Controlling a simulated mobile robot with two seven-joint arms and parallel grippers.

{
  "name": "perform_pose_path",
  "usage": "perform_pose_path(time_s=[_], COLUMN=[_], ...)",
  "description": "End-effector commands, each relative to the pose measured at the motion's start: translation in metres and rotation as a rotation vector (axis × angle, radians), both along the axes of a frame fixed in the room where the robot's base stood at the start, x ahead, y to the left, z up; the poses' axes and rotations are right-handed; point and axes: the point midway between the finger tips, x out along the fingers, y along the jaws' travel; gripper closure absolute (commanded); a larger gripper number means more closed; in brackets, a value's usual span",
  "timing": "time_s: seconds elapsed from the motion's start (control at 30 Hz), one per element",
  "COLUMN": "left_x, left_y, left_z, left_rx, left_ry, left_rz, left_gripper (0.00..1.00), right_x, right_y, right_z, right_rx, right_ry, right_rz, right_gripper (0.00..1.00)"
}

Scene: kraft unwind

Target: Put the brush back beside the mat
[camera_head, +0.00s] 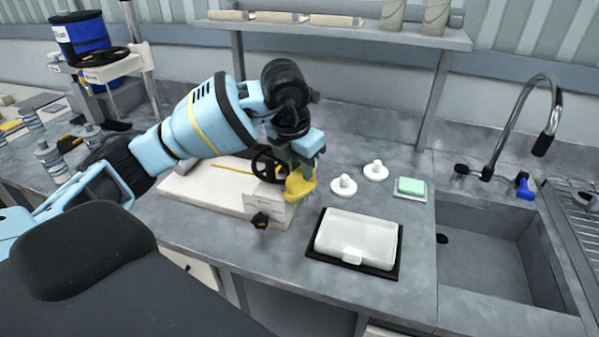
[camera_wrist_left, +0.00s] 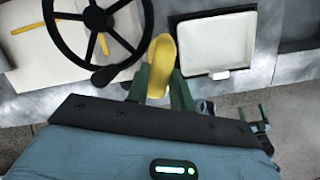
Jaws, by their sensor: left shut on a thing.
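The brush (camera_head: 300,186) has a yellow body and is held in my left gripper (camera_head: 303,170), above the counter between the white machine base and the mat. In the left wrist view the yellow brush (camera_wrist_left: 162,65) lies between the two green fingers of the left gripper (camera_wrist_left: 162,88), which are shut on it. The mat (camera_head: 314,253) is black and lies on the counter to the right of the brush, with a white lidded box (camera_head: 357,238) on it. Part of what looks like my right gripper (camera_wrist_left: 254,112) shows small at the lower right of the left wrist view.
A black handwheel (camera_head: 268,165) on the white base (camera_head: 215,190) stands close behind the brush. Two white knobbed pieces (camera_head: 344,186) and a green soap bar (camera_head: 411,186) lie behind the mat. A sink (camera_head: 490,250) with a tap is at the right.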

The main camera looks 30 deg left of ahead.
Motion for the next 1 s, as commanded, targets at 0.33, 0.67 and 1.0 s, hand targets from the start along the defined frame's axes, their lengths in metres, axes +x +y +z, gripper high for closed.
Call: perform_pose_path(time_s=[0.33,0.67,1.0], left_x=[0.000,0.000,0.000], left_y=[0.000,0.000,0.000], left_z=[-0.019,-0.026,-0.026], left_rx=[0.000,0.001,0.001], left_ry=[-0.002,0.000,-0.001], left_rz=[0.001,0.001,0.001], left_gripper=[0.98,0.98,0.55], right_x=[0.003,0.002,0.002], right_y=[0.000,-0.001,-0.001], right_z=[0.004,0.001,0.001], right_rx=[-0.001,-0.002,-0.002], right_ry=[-0.011,-0.005,-0.005], right_rz=[0.000,0.000,0.000], right_gripper=[0.06,0.06,0.06])
